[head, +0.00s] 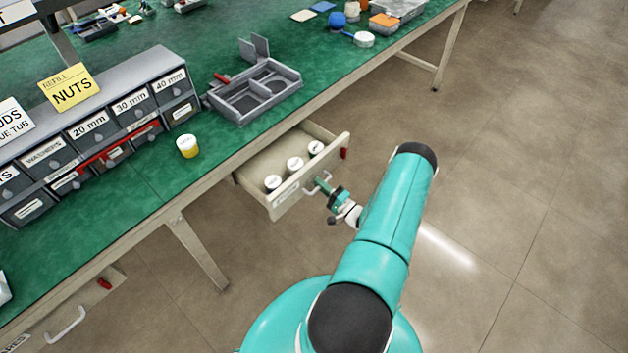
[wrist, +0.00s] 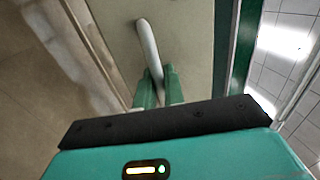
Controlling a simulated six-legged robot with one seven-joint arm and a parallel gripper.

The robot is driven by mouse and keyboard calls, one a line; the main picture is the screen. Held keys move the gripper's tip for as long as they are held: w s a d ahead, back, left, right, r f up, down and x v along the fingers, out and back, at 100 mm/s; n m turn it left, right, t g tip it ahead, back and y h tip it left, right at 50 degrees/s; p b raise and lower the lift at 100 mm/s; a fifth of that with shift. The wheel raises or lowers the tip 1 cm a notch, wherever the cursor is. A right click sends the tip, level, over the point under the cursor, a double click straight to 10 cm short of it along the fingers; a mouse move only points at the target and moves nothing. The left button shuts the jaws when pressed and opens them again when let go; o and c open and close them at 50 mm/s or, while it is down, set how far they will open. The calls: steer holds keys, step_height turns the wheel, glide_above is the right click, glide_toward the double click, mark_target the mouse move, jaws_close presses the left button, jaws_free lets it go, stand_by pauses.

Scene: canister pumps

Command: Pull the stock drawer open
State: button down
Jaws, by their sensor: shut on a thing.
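The stock drawer (head: 301,199) stands pulled out from under the green workbench in the head view. Several canisters with white lids (head: 295,163) are inside it. My gripper (head: 323,185) is at the drawer's front, at its pale handle (head: 312,190). In the wrist view, the green fingers of my gripper (wrist: 158,88) are shut on the light handle (wrist: 148,45), with the drawer front (wrist: 190,40) behind. The fingertips are small in the head view.
On the green workbench (head: 150,205) stand a yellow jar (head: 187,147), a grey divided tray (head: 255,92) and a rack of labelled small drawers (head: 98,128). Another drawer with a handle (head: 66,325) is at lower left. The floor at right (head: 540,170) is clear.

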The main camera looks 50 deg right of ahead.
steer(key=shift+s, duration=1.1)
steer(key=c, duration=1.6)
jaws_free()
steer(key=shift+c, duration=0.2)
steer(key=s+f, duration=0.2)
steer(key=s, duration=1.1)
steer(key=shift+s+d+f, duration=0.25)
steer(key=shift+s+f, duration=0.05)
steer(key=shift+f, duration=0.05)
